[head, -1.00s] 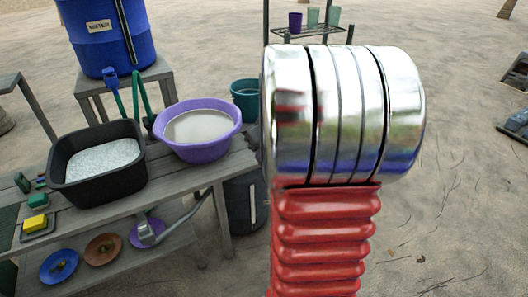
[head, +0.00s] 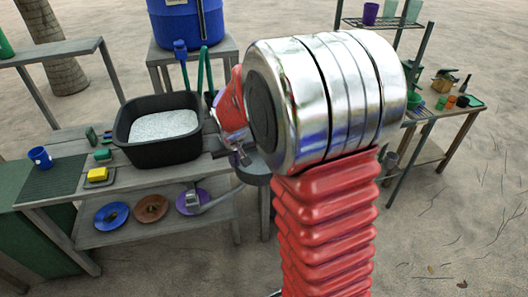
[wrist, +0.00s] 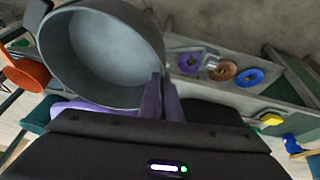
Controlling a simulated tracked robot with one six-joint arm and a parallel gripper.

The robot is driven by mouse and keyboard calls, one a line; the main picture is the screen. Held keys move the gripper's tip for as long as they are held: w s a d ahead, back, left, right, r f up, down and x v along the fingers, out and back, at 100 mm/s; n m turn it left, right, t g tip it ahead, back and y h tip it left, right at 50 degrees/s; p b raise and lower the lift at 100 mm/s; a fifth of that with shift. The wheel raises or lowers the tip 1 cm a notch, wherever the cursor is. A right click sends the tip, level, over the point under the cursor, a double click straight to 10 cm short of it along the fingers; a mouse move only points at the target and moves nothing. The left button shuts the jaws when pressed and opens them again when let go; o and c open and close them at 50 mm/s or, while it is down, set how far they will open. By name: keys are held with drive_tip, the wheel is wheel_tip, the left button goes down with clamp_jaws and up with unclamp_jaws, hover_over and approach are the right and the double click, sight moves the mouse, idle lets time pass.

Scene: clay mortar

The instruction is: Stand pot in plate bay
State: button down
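The grey metal pot (wrist: 100,60) fills the upper left of the wrist view, its open mouth toward the camera and looking empty. My gripper (wrist: 162,98) has its two purple fingers close together on the pot's right rim. In the head view my gripper (head: 238,158) is small beside the chrome joint, and part of the pot (head: 258,172) shows just beyond it, in front of the bench's right end. Blue (head: 111,215), brown (head: 151,208) and purple (head: 190,200) plates lie apart on the lower shelf. A grey long-handled utensil lies over the purple plate. I cannot tell exactly where the plate bay's edges are.
On the bench top are a black tub (head: 160,140) of pale water, a yellow sponge (head: 97,174) and a blue mug (head: 40,157). A blue water barrel (head: 187,22) stands behind. A second table (head: 440,120) with small items is at right.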

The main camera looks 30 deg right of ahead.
drive_tip(key=w+a+f+n+y, duration=0.1)
drive_tip(key=a+n, duration=0.1)
drive_tip(key=a, duration=1)
drive_tip(key=shift+a+f, duration=0.15)
drive_tip(key=shift+f, duration=0.2)
